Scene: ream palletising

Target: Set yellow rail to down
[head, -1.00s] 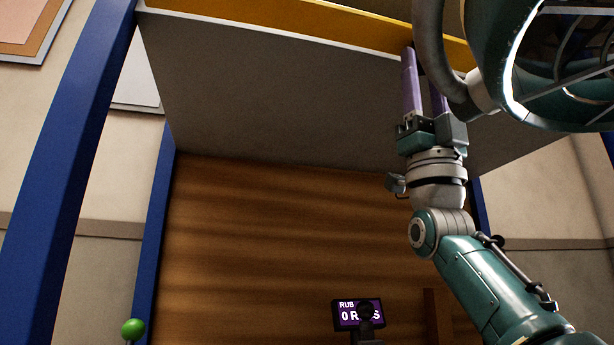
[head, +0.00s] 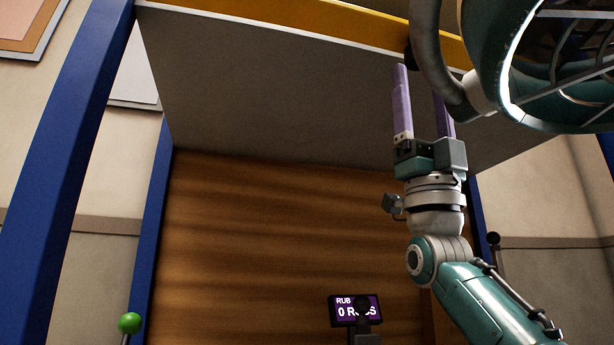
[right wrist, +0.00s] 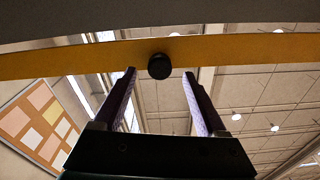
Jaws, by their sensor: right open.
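The yellow rail (head: 300,17) runs along the front edge of the raised grey panel, across the top of the head view. In the right wrist view the yellow rail (right wrist: 90,58) crosses above the fingers, with a round black knob (right wrist: 159,66) on it. My right gripper (head: 422,80) is open and empty, its purple fingers pointing up just below the rail. In the right wrist view the gripper (right wrist: 160,85) has its fingertips on either side of the knob and slightly below it, apart from it. My left gripper is not in view.
The grey panel (head: 270,90) overhangs a brown wooden back (head: 270,240) between blue posts (head: 65,170). A green ball-topped lever (head: 129,323) is at lower left. A small purple display (head: 356,310) stands at lower middle.

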